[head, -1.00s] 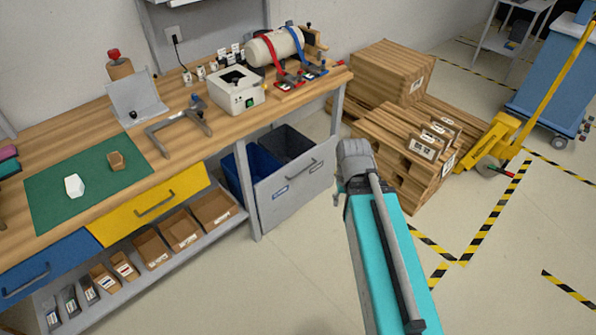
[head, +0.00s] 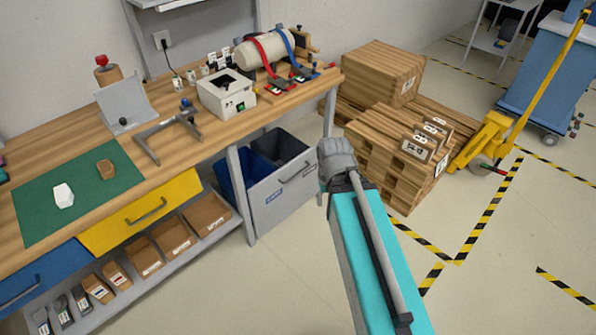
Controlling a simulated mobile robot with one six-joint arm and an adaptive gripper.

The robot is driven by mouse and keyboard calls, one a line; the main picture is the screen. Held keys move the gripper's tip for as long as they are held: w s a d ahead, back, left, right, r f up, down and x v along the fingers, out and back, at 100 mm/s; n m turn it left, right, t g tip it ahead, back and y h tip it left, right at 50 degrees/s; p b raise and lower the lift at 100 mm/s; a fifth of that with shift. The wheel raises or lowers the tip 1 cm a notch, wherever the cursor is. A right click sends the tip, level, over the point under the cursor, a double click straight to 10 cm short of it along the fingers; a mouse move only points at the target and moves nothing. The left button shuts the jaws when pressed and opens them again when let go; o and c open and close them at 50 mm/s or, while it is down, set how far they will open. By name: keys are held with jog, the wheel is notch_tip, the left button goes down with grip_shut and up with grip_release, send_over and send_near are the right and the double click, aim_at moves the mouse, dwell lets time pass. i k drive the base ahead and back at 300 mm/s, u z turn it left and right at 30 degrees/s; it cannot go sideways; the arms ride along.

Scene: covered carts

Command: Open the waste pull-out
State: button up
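The waste pull-out (head: 272,199) is under the right end of the workbench. It has a grey front with a bar handle (head: 297,171) near its top edge. A blue bin (head: 229,186) and a dark grey bin (head: 283,146) show behind and above that front; how far out it stands is hard to tell. My arm reaches up from the bottom of the head view, right of the pull-out. Its grey end covers the view beside the front's right edge. Only a small grey part, perhaps my gripper (head: 322,197), shows there; its fingers cannot be made out.
A yellow drawer (head: 143,212) and a blue drawer (head: 38,285) are left of the pull-out, above a shelf of cardboard boxes. The floor before the pull-out is clear.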

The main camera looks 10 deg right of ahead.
aim_at(273, 192)
jog(key=i, duration=0.95)
